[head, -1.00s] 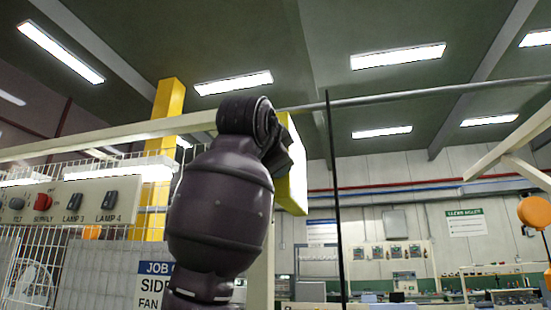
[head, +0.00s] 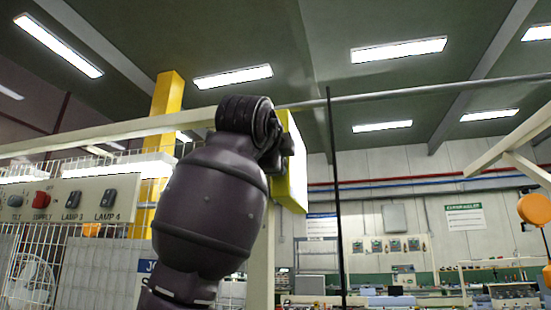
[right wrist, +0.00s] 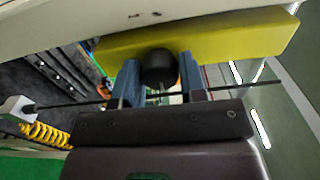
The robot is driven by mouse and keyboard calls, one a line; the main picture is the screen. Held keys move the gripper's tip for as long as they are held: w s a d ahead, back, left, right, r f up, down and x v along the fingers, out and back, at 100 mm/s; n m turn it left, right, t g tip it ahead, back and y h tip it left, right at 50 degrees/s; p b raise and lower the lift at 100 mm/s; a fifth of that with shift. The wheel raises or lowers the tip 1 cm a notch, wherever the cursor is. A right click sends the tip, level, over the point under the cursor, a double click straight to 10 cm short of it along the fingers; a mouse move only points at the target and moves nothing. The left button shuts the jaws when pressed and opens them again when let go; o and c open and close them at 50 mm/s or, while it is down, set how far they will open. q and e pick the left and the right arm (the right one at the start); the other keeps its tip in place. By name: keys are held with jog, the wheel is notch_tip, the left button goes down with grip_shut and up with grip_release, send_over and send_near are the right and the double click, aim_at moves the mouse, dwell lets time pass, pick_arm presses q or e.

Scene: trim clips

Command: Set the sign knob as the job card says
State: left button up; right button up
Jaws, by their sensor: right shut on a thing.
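The sign knob (right wrist: 159,67) is a dark round knob in front of a yellow board (right wrist: 225,35) in the right wrist view. My right gripper (right wrist: 160,88) has its two blue-grey fingers on either side of the knob, shut on it. In the head view, the yellow sign box (head: 297,170) stands behind my raised right arm, and the knob and fingertips are hidden there. The job card (head: 145,267) shows only a thin blue and white edge beside my arm; its text is covered. The knob's setting cannot be read. My left gripper is not in view.
A switch panel (head: 133,200) with a red SUPPLY knob (head: 42,199) and black lamp switches is at the left, above white wire mesh (head: 110,250). A thin black rod (head: 334,200) stands upright right of the sign box. An orange disc (head: 534,209) is at the right edge.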

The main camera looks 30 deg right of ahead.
dwell(0.3)
jog(key=o, duration=0.9)
jog(key=b+v, duration=0.2)
jog(key=v, duration=0.9)
jog(key=shift+d+b, duration=0.1)
jog(key=shift+b, duration=0.2)
